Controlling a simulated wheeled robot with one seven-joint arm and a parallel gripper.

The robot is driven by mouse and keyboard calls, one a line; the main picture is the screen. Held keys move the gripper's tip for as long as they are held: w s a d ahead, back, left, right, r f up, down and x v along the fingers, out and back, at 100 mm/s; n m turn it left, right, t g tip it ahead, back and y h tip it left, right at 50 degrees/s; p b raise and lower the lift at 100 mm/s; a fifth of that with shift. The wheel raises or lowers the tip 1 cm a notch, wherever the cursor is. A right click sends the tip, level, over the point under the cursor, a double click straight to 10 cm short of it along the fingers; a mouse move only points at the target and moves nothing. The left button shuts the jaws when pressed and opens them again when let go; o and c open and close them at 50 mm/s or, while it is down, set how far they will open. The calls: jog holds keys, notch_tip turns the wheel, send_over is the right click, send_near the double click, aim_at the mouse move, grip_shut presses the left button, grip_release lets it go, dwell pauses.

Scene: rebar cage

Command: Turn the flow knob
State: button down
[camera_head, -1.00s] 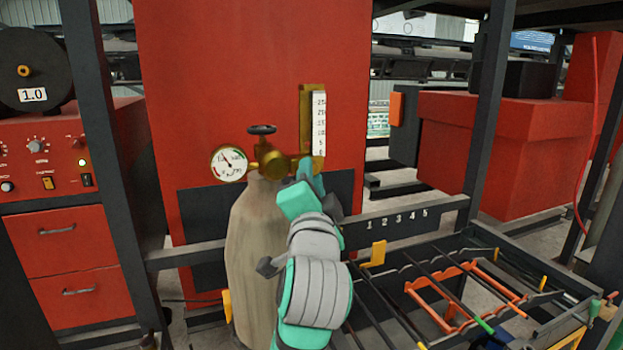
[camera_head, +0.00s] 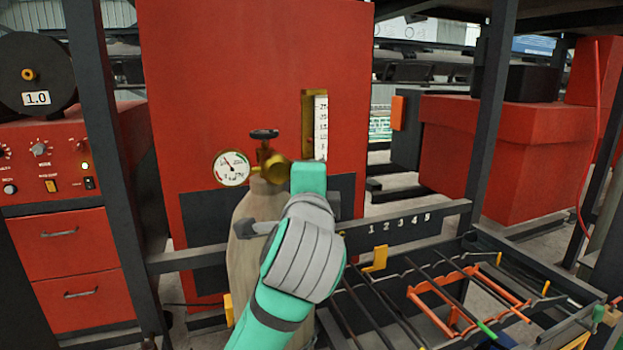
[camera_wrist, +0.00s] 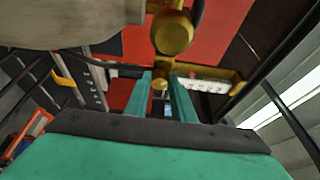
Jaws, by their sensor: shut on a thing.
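A tan gas cylinder (camera_head: 245,250) stands in front of the red cabinet. Its brass regulator (camera_head: 272,162) carries a round white gauge (camera_head: 231,168), a dark handwheel (camera_head: 264,134) and an upright flow tube with a number scale (camera_head: 320,125). In the wrist view my gripper (camera_wrist: 168,84) has its two teal fingers up at the brass fitting, shut on the small brass flow knob (camera_wrist: 160,80). The scaled flow tube (camera_wrist: 205,85) lies just right of the fingers there. In the head view my teal and grey wrist hides the knob and the fingertips.
A rack with dark bars and orange holders (camera_head: 470,295) stands at the lower right, close to my arm. A red control box with drawers (camera_head: 70,245) is at the left. Dark frame posts (camera_head: 487,120) stand on both sides.

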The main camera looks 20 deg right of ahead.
jog(key=shift+s+d, duration=0.1)
jog(key=shift+d, duration=0.1)
jog(key=c, duration=1.6)
grip_release()
jog(key=shift+o, duration=0.4)
jog(key=shift+a, duration=0.1)
jog(key=v, duration=1)
jog(key=shift+s, duration=0.35)
